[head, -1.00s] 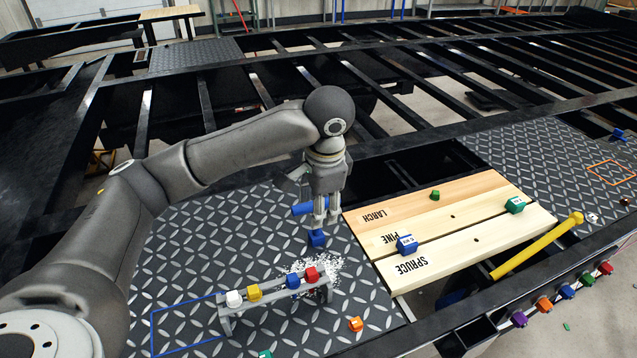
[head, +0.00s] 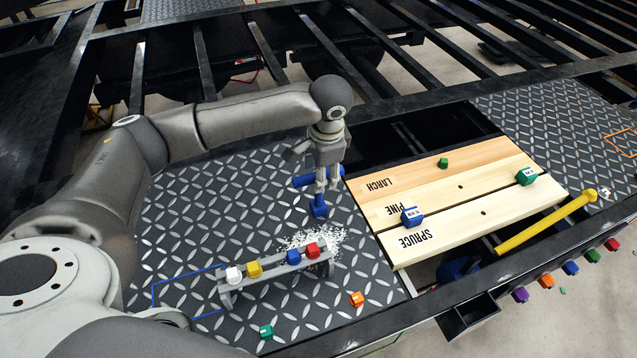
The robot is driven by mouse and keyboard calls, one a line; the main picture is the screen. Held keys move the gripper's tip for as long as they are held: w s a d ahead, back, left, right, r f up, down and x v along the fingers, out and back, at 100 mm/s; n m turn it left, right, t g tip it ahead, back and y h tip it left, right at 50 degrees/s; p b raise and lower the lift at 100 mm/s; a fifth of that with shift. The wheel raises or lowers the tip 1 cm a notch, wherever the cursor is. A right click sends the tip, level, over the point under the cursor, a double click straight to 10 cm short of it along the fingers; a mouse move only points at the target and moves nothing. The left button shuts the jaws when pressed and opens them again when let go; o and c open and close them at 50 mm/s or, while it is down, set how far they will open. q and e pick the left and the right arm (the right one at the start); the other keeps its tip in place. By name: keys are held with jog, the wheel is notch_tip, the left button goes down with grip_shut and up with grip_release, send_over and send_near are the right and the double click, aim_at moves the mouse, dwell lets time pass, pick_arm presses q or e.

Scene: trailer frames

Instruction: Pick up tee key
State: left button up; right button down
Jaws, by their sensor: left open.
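The blue tee key (head: 319,207) stands on the dark diamond plate, behind the small rack. Its crossbar (head: 303,182) points left near the fingers, and its lower part shows beneath them. The fingers hide part of it. My left gripper (head: 326,185) points down over the tee key with its fingers open, beside or around its upper part. I cannot tell whether they touch it. My right gripper is not in view.
A grey rack (head: 275,271) holds white, yellow, blue and red blocks, with white bits behind it. Wooden planks (head: 455,203) carry green and blue blocks on the right. A yellow bar (head: 545,224) and an orange block (head: 357,299) lie nearby. Plate left of the tee key is clear.

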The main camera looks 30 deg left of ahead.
pick_arm(q)
jog(key=shift+w+a+f, duration=0.15)
jog(key=shift+w+f, duration=0.05)
jog(key=shift+f, duration=1.05)
jog(key=shift+c, duration=0.7)
jog(key=c, duration=0.5)
grip_shut()
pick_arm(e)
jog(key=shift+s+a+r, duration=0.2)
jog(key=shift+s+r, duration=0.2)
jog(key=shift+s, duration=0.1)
pick_arm(q)
jog(key=shift+r, duration=0.15)
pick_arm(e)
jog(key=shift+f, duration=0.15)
